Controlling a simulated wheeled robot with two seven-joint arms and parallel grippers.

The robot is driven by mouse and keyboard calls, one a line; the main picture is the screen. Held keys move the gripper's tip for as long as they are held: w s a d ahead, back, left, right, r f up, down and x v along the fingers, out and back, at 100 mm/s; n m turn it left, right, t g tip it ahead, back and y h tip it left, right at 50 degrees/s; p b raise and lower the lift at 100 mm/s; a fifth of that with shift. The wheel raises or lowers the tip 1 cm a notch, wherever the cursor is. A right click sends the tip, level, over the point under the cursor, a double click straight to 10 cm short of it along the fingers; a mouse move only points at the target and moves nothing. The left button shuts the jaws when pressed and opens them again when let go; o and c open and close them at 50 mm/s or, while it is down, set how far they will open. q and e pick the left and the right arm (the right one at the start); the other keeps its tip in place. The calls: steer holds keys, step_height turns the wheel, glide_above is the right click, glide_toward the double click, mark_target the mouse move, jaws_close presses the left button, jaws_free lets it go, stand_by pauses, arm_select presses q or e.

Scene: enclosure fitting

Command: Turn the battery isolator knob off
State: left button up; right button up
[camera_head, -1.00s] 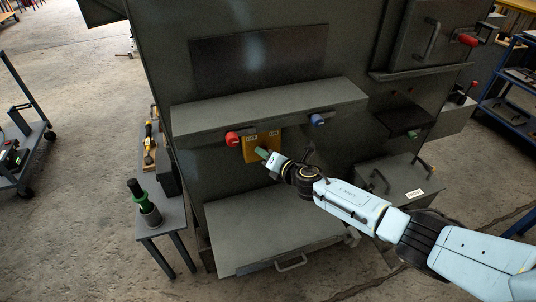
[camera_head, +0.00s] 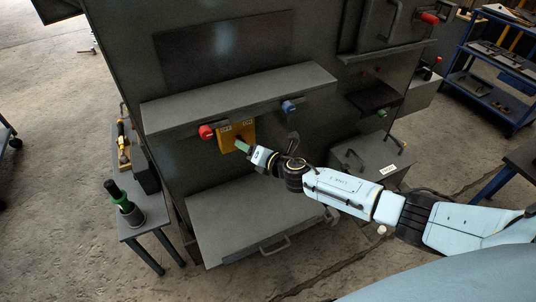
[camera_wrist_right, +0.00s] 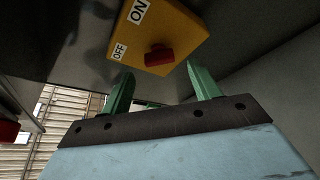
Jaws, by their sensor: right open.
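The battery isolator is a yellow box (camera_head: 228,136) on the grey enclosure, under a shelf-like ledge. In the right wrist view the yellow plate (camera_wrist_right: 182,28) carries ON and OFF labels and a red knob (camera_wrist_right: 158,56). The knob points between neither label clearly; I cannot tell its setting. My right gripper (camera_wrist_right: 158,84) is open, with green fingers spread either side of the knob's line and a little short of it. In the head view my right gripper (camera_head: 241,146) hides the knob. My left gripper is not in view.
A lower shelf (camera_head: 255,220) with a handle projects below. A small side table (camera_head: 150,226) holds a green-banded black tool (camera_head: 124,203).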

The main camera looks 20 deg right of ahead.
steer(key=p+v, duration=0.1)
steer(key=v, duration=0.8)
steer(key=shift+s, duration=0.2)
